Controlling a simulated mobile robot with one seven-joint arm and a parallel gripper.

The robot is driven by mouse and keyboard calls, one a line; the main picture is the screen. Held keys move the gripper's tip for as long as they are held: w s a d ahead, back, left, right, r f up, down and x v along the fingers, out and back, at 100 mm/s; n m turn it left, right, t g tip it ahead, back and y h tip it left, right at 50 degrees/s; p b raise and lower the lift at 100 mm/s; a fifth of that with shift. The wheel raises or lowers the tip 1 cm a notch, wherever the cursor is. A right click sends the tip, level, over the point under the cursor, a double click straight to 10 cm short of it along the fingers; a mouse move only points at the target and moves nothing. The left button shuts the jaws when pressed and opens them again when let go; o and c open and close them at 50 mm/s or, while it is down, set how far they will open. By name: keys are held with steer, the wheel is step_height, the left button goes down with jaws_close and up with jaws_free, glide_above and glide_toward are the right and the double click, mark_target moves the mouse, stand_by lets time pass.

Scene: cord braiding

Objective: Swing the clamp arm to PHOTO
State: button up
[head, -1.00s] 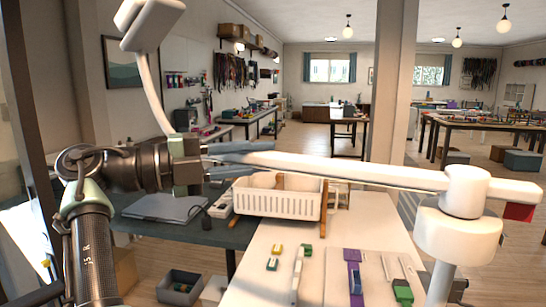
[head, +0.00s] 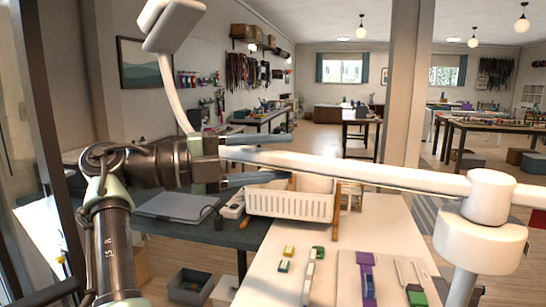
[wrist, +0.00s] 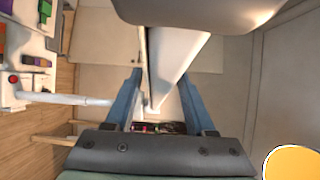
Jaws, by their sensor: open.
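The clamp arm (head: 370,175) is a long white bar running from a white pivot hub (head: 490,190) on a post at the right to my gripper at the left. At its left end a white rod curves up to a tilted white block (head: 174,25). My gripper (head: 285,160) is open, its blue-grey fingers above and below the bar, with gaps visible. In the wrist view, a white bar (wrist: 178,62) runs between the open fingers of my gripper (wrist: 158,92); contact cannot be told. No PHOTO mark is readable.
A pale table (head: 325,245) holds small coloured clips and a purple strip (head: 366,275). A grey bin (head: 190,285) is at the lower left. A pillar (head: 410,90) rises behind.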

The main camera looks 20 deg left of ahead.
steer(key=v, duration=1.3)
